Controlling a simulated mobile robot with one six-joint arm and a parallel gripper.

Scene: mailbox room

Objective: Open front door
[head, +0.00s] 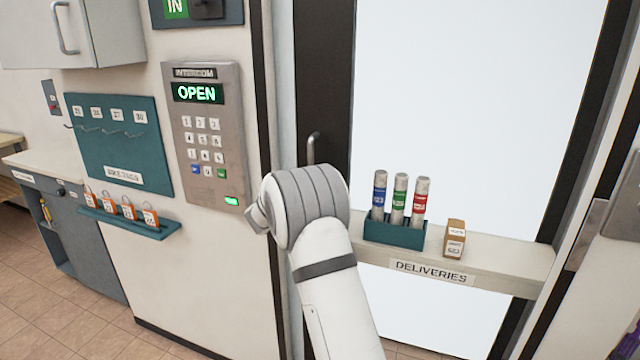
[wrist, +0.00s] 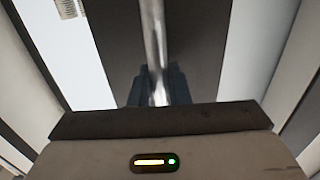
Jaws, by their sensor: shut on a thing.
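The front door shows in the head view as a dark frame (head: 324,75) beside a large bright pane (head: 470,110). Its metal bar handle (head: 312,148) stands upright on the dark frame, its lower part hidden behind my arm. In the wrist view the handle (wrist: 154,30) runs down between the dark fingers of my gripper (wrist: 158,86), which is shut on it. My gripper is hidden by my arm in the head view. The intercom (head: 208,140) on the wall to the left reads OPEN in green, with a green light near its bottom.
A shelf marked DELIVERIES (head: 500,262) crosses the bright pane at right. It bears a teal holder (head: 392,232) with three tubes and a small brown box (head: 454,239).

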